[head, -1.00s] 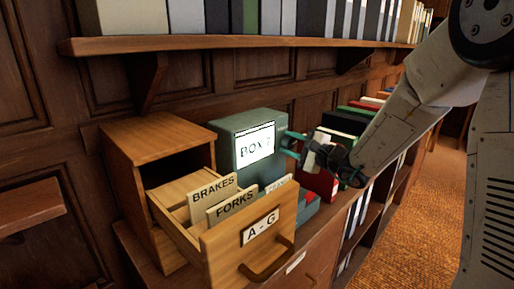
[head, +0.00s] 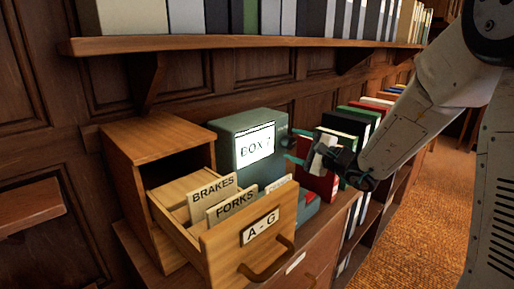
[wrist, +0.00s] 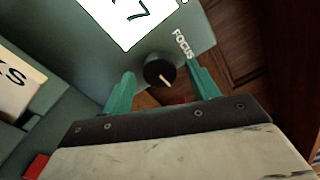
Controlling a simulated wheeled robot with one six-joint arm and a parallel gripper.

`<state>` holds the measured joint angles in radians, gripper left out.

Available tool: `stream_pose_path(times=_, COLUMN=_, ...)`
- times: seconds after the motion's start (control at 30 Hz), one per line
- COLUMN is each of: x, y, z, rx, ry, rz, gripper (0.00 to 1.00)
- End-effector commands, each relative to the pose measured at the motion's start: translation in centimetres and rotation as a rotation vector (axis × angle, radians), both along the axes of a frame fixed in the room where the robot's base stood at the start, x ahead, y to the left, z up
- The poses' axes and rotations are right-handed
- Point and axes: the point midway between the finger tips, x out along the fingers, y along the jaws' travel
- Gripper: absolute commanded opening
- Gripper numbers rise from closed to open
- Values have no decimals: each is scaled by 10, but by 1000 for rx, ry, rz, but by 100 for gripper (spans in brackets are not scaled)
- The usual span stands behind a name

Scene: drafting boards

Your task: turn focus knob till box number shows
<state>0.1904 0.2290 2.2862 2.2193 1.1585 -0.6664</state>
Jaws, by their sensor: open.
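The grey-green viewer (head: 228,158) stands on the cabinet top, its lit screen (head: 253,147) facing outward. The screen reads "BOX" and a last character that looks like 7, slightly soft in the head view. In the wrist view part of the screen (wrist: 133,15) shows a 7, cut off by the frame. The black focus knob (wrist: 159,70) has a pale pointer mark and sits beside the white FOCUS label (wrist: 183,43). My gripper (head: 292,147) is open at the viewer's right side. In the wrist view its teal fingers (wrist: 160,78) stand on either side of the knob, with visible gaps.
A wooden card box with its drawer (head: 217,245) pulled out, marked A - G, stands left of the viewer. Its cards read BRAKES (head: 214,190) and FORKS (head: 232,206). Upright books (head: 350,125) stand close behind my gripper. A bookshelf (head: 270,43) runs above.

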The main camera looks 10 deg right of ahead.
Motion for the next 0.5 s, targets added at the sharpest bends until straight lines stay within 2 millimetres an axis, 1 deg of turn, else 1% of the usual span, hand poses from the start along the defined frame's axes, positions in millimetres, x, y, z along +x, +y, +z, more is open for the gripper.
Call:
stream_pose_path(times=0.1, x=-12, y=-9, z=0, rx=0, ry=0, rz=-1, gripper=60)
stream_pose_path(times=0.5, x=-50, y=-37, z=0, rx=1, ry=1, rz=-2, gripper=60)
